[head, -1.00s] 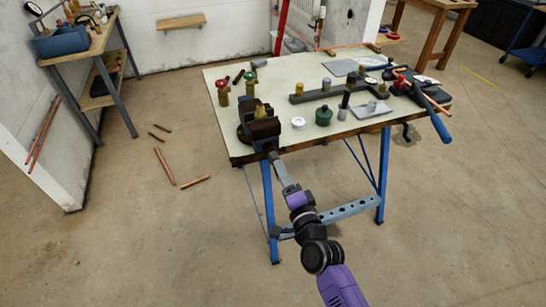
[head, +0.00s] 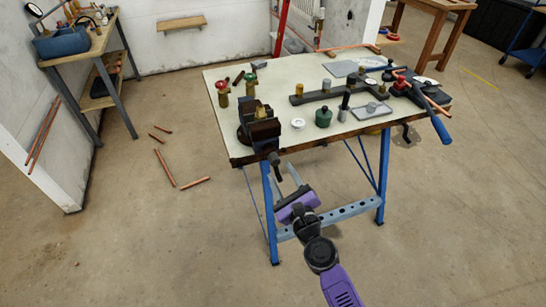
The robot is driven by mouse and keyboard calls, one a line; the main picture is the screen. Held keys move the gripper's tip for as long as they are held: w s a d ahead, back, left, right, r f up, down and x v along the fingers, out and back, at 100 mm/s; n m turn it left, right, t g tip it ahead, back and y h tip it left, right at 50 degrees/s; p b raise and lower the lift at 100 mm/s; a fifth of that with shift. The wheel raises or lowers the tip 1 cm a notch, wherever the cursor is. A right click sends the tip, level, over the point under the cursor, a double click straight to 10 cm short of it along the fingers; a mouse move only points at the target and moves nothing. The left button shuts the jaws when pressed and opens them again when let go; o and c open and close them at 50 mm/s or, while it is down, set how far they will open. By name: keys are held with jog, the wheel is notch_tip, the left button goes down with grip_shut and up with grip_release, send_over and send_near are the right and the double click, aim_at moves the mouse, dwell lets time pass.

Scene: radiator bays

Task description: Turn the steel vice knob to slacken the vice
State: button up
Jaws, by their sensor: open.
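The dark vice (head: 262,130) is fixed at the near left corner of the workbench. A brass-coloured piece (head: 261,111) stands at its jaws; I cannot tell how tightly it is held. The vice's screw end with its small knob (head: 274,160) points toward me, just past the bench's front edge. My gripper (head: 287,169) is open and empty, with its two grey fingers spread apart. It is below and to the right of the knob, and appears clear of it, in front of the bench's blue legs.
Copper pipes (head: 165,168) lie on the floor at left. The floor in front is free.

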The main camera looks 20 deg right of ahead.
aim_at(276, 163)
jog(key=shift+w, duration=2.45)
jog(key=shift+c, duration=0.4)
grip_shut()
